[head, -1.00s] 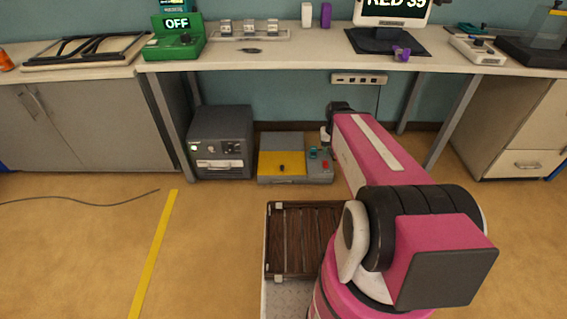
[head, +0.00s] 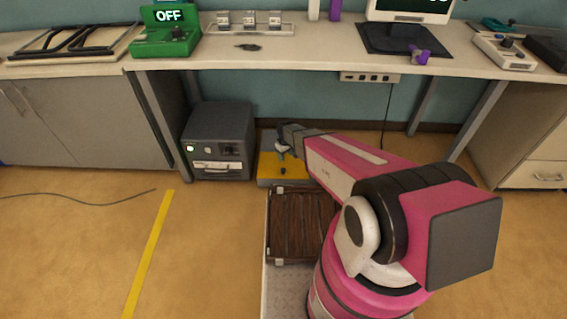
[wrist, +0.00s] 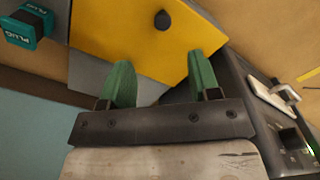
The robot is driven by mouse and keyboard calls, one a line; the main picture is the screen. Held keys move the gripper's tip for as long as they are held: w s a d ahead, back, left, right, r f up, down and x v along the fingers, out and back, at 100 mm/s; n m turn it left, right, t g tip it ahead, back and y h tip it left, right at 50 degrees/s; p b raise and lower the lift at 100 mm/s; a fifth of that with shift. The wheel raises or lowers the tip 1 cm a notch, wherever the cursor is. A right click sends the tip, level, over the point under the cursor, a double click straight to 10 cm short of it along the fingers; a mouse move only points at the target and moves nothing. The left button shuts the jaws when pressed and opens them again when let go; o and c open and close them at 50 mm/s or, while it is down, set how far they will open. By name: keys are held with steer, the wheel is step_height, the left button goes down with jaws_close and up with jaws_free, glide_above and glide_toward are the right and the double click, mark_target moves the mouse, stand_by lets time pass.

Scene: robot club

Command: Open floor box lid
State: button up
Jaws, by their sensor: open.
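The floor box is a low grey box (head: 268,138) on the floor under the bench. Its yellow lid (head: 268,167) lies shut, as far as I can see, with a small dark knob (head: 283,170) near its front edge. My gripper (head: 281,150) is over the box, and my arm hides the box's right part. In the wrist view the green fingers of my gripper (wrist: 162,75) are spread apart and empty over the yellow lid (wrist: 128,42). The dark knob (wrist: 162,20) shows beyond the fingertips, apart from them.
A dark grey cabinet unit (head: 218,140) stands just left of the box. A teal plug block (wrist: 28,24) sits on the box's grey part in the wrist view. The bench (head: 330,52) overhangs from above, with a power strip (head: 369,77) beneath it. Open floor (head: 205,240) lies front left.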

mark_target(283, 169)
steer(key=f, duration=0.8)
steer(key=w+a+f, duration=0.1)
steer(key=f, duration=0.4)
steer(key=shift+w, duration=0.1)
steer(key=shift+r, duration=0.1)
steer(key=shift+w, duration=0.1)
jaws_close()
